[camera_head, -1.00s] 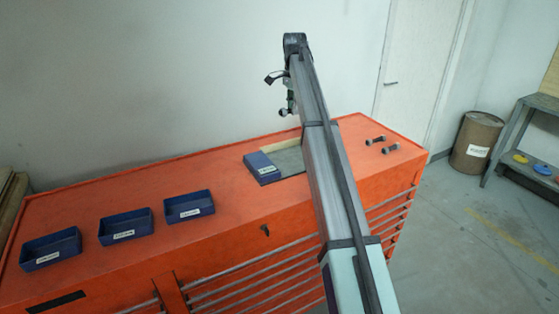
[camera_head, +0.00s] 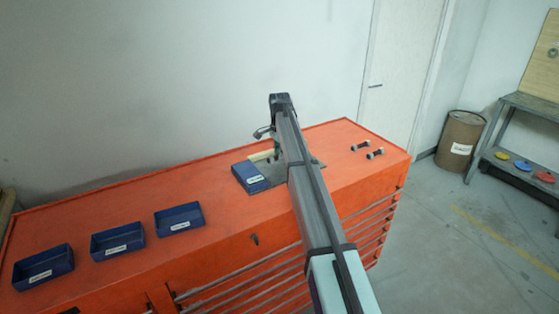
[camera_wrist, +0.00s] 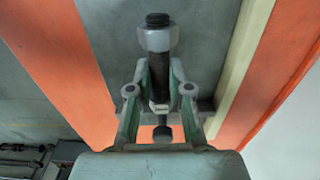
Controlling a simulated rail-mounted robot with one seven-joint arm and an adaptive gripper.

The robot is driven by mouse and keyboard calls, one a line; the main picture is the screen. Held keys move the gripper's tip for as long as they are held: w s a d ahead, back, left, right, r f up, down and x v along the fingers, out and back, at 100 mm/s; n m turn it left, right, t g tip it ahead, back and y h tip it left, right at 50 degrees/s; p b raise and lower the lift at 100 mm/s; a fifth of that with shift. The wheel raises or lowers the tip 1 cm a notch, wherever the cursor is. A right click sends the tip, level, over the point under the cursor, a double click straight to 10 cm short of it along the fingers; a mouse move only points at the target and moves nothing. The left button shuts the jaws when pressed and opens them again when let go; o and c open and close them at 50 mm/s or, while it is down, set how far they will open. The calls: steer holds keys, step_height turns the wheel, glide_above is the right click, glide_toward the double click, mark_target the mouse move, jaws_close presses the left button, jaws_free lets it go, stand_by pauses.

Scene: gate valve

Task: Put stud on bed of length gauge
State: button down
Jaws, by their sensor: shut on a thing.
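The length gauge lies on the orange cabinet, with a labelled blue block (camera_head: 250,178) at its left end, a grey bed (camera_head: 316,165) and a pale strip (camera_head: 262,156) along its back. In the wrist view, my gripper (camera_wrist: 159,85) is shut on a dark threaded stud (camera_wrist: 157,20) with a pale nut (camera_wrist: 157,39) near its far end. Behind the stud lie the grey bed (camera_wrist: 205,40) and the pale strip (camera_wrist: 245,65). I cannot tell whether the stud touches the bed. In the head view, my arm hides the stud and part of the bed.
Three blue labelled trays (camera_head: 43,268) (camera_head: 118,240) (camera_head: 180,219) stand on the left of the orange cabinet top (camera_head: 215,240). Two other studs (camera_head: 360,146) (camera_head: 375,153) lie at the right. A wall stands close behind the cabinet.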

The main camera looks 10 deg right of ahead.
steer(key=shift+f+p, duration=0.35)
steer(key=shift+f, duration=1.2)
steer(key=shift+f, duration=0.15)
steer(key=c, duration=1.1)
jaws_free()
step_height(320, 180, up, 12)
steer(key=b, duration=0.3)
